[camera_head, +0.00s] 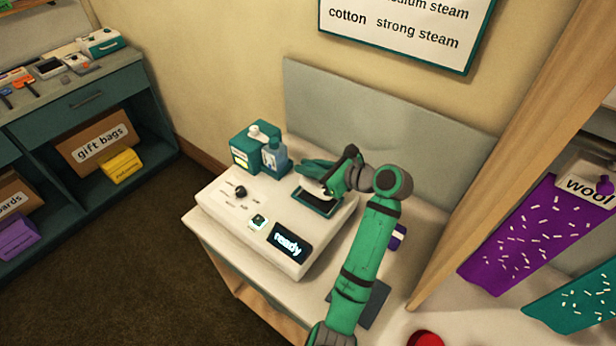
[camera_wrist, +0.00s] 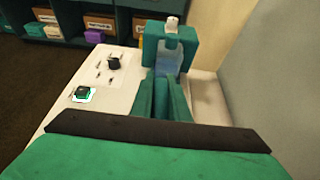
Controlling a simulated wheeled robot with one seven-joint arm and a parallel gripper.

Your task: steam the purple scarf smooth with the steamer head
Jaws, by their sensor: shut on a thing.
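The purple scarf (camera_head: 535,235), with white flecks, hangs at the right in the head view, with a "wool" tag (camera_head: 588,188) at its top. The white steamer base (camera_head: 225,215) stands on the table with a knob, a lit button and a display reading "ready". My gripper (camera_head: 316,170) is over the dark cradle (camera_head: 318,207) at the base's right side, well left of the scarf. It is shut on what looks like the steamer head, mostly hidden by my gripper. In the wrist view my fingers (camera_wrist: 163,95) are close together and the held thing is not clear.
A blue bottle (camera_head: 274,157) and a teal box (camera_head: 245,150) stand just behind the base. A teal scarf (camera_head: 575,298) hangs beside the purple one. A wooden post (camera_head: 500,150) stands between table and scarves. A red round thing (camera_head: 426,339) is at the bottom edge.

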